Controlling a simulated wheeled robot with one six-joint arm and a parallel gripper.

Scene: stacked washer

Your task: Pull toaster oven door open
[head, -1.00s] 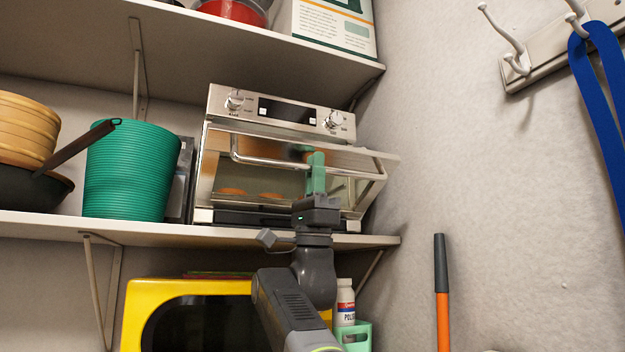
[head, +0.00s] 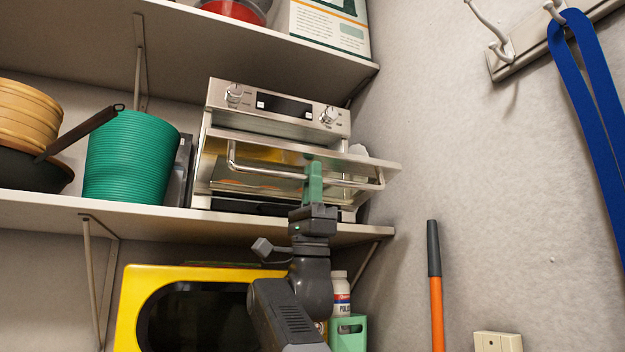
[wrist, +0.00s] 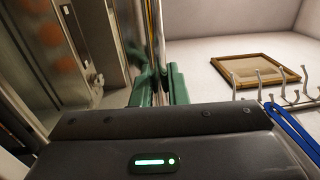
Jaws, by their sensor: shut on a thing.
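The toaster oven (head: 283,101) is silver, with two knobs and a dark display, on the middle shelf. Its door (head: 270,143) is partly open, tilted outward from the top. A bar handle (head: 262,173) runs across the front of the door. My gripper (head: 314,180) has green fingers and is shut on the handle, right of its middle. In the wrist view the green fingers (wrist: 160,88) are around the bar, with the door beside it. The exact grip on the bar is partly hidden by the fingers.
A green ribbed pot (head: 130,157) and a dark pan (head: 35,176) stand left of the oven. A yellow microwave (head: 135,300) is below the shelf (head: 100,208). The wall (head: 450,150) is close on the right, with blue straps (head: 590,90) hanging from hooks.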

